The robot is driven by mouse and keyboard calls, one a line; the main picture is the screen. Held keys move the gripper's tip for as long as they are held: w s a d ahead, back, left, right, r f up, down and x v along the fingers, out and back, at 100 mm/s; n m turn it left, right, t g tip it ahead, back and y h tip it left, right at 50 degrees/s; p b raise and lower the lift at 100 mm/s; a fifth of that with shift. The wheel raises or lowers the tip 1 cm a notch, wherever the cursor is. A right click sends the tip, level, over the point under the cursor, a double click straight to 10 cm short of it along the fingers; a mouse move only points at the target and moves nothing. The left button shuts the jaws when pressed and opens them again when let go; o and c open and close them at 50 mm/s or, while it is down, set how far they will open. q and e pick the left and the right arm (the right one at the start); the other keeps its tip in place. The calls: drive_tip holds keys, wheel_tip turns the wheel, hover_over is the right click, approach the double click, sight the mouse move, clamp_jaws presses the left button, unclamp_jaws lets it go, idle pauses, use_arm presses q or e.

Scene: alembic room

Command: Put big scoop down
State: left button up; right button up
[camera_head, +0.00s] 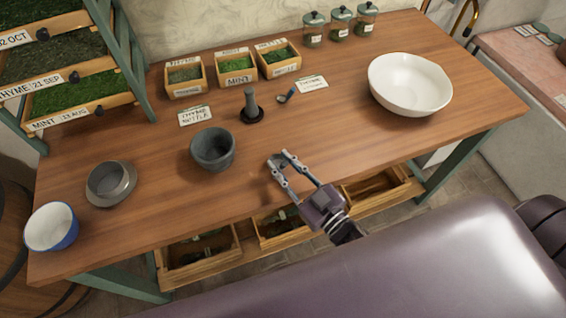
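My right gripper (281,157) reaches in from the lower right over the front middle of the wooden table (345,140). Its two fingers are spread apart. A small dark grey piece (282,160) shows between the fingertips, at or near the tabletop. It may be the big scoop, but it is too small and too covered to tell, and whether it touches a finger is unclear. My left gripper is not in view.
Left of the gripper stand a grey mortar (212,150), a pestle upright on its base (251,107), a round metal dish (111,183) and a blue-white bowl (51,227). A large white bowl (409,84) is at right. Herb boxes (236,68) and jars (341,22) line the back.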

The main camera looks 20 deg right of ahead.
drive_tip(key=shift+o, duration=0.2)
drive_tip(key=shift+r, duration=0.15)
drive_tip(key=b+v, duration=0.2)
drive_tip(key=v, duration=1)
drive_tip(key=s+d+f+m+g+h, duration=0.1)
drive_tip(key=s+f+g, duration=0.1)
drive_tip(key=f, duration=0.9)
drive_tip(key=s+d+f+m+g+h, duration=0.1)
drive_tip(key=s+d+f+g+h, duration=0.15)
drive_tip(key=f, duration=0.95)
drive_tip(key=s+d+f+m+g+h, duration=0.1)
drive_tip(key=s+f+g, duration=0.15)
drive_tip(key=f, duration=0.85)
drive_tip(key=s+d+f+g+h, duration=0.1)
drive_tip(key=s+f+g, duration=0.8)
drive_tip(key=s+f, duration=0.8)
drive_tip(key=shift+s+f, duration=0.35)
drive_tip(key=shift+s, duration=0.35)
